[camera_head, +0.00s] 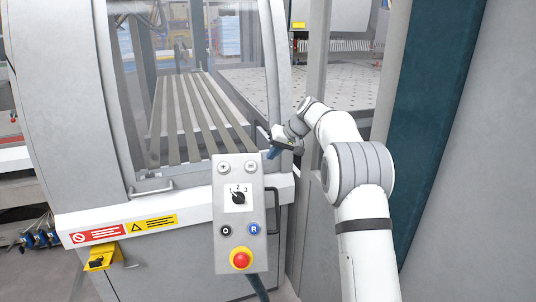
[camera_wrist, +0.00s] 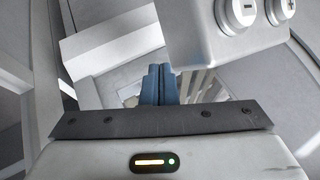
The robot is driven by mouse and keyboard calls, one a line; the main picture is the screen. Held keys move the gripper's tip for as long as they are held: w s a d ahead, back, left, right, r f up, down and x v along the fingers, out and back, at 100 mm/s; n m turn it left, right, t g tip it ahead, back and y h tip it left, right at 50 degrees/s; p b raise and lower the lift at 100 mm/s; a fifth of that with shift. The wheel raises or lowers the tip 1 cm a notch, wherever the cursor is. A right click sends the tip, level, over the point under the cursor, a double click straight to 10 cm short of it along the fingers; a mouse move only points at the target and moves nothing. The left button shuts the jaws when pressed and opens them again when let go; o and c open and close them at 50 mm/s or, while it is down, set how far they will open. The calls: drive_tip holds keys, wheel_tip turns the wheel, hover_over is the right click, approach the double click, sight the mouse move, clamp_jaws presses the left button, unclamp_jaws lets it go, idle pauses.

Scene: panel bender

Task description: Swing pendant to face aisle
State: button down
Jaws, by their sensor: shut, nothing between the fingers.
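The pendant (camera_head: 239,212) is a light grey control box in front of the machine in the head view. It has two buttons at the top, a rotary selector, a black and a blue button, and a red stop button on a yellow ring. A dark handle (camera_head: 273,210) stands out from its right side. A corner of the pendant (camera_wrist: 215,30) with two round buttons shows at the top right of the wrist view. My gripper (camera_head: 273,153) is just above and right of the pendant's top right corner. Its blue fingers (camera_wrist: 160,85) are shut and empty.
The machine's grey door frame with a window (camera_head: 190,100) stands behind the pendant. A white ledge (camera_head: 120,222) with warning labels runs to the left. A grey post (camera_head: 315,90) stands behind my arm, and a dark teal panel (camera_head: 435,100) is at right. A cable (camera_head: 258,286) hangs below the pendant.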

drive_tip(key=d+f+b+v, duration=0.1)
drive_tip(key=d+b+v, duration=0.1)
drive_tip(key=v, duration=0.9)
drive_tip(key=s+r+m+h, duration=0.1)
drive_tip(key=s+r+h, duration=0.1)
drive_tip(key=s, duration=0.8)
drive_tip(key=s+f+h, duration=0.1)
drive_tip(key=s+f, duration=0.3)
drive_tip(key=s, duration=0.7)
drive_tip(key=s+d+f+h, duration=0.1)
drive_tip(key=s+f, duration=0.4)
drive_tip(key=s, duration=0.7)
drive_tip(key=s+d+f+m+g+h, duration=0.1)
drive_tip(key=s+f, duration=0.3)
drive_tip(key=s, duration=0.8)
drive_tip(key=shift+s+f+h, duration=0.15)
drive_tip(key=shift+f+h, duration=0.25)
drive_tip(key=shift+h, duration=0.2)
drive_tip(key=c, duration=2.1)
unclamp_jaws()
drive_tip(key=shift+d, duration=0.1)
